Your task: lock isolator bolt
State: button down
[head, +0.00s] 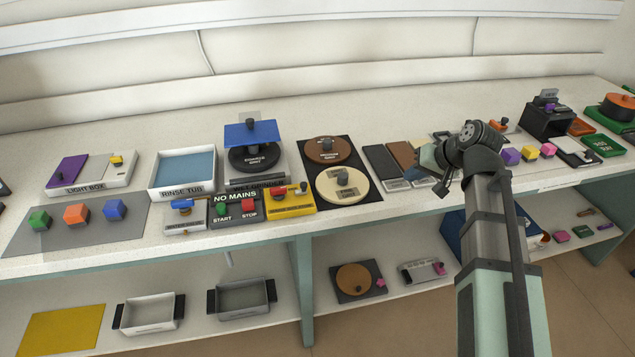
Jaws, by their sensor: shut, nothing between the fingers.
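A yellow unit (291,207) with a red handle (281,191) stands near the bench's front edge, left of centre. It looks like the isolator; its bolt is too small to make out. Touching or close on its left is a dark panel (236,197) reading "NO MAINS", with a green START button (222,209) and a red STOP button (248,205). A white unit with a blue handle (182,204) stands left of the panel. My gripper (441,188) is shut and empty, over the bench's front edge, well right of the yellow unit.
Behind the panel stands a dark round device with a blue plate (251,132). Two discs (342,186) on a black mat and several flat tiles (381,163) lie between the yellow unit and my gripper. A rinse tub (184,173) is left. A lower shelf (400,292) holds trays.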

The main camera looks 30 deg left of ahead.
aim_at(297, 191)
jog(key=s+a+r+n, duration=0.1)
jog(key=s+a+r, duration=0.4)
jog(key=s+a, duration=0.5)
jog(key=shift+s+a+g, duration=0.3)
jog(key=shift+s+a, duration=0.05)
jog(key=shift+s, duration=0.65)
jog(key=shift+f, duration=0.1)
jog(key=x, duration=0.9)
jog(key=shift+a, duration=0.2)
jog(key=a, duration=0.1)
jog(key=s+a, duration=0.1)
jog(key=shift+a+f+n, duration=0.3)
jog(key=shift+s+a, duration=0.35)
jog(key=shift+a, duration=0.35)
jog(key=shift+s+a, duration=1.05)
jog(key=shift+s, duration=0.05)
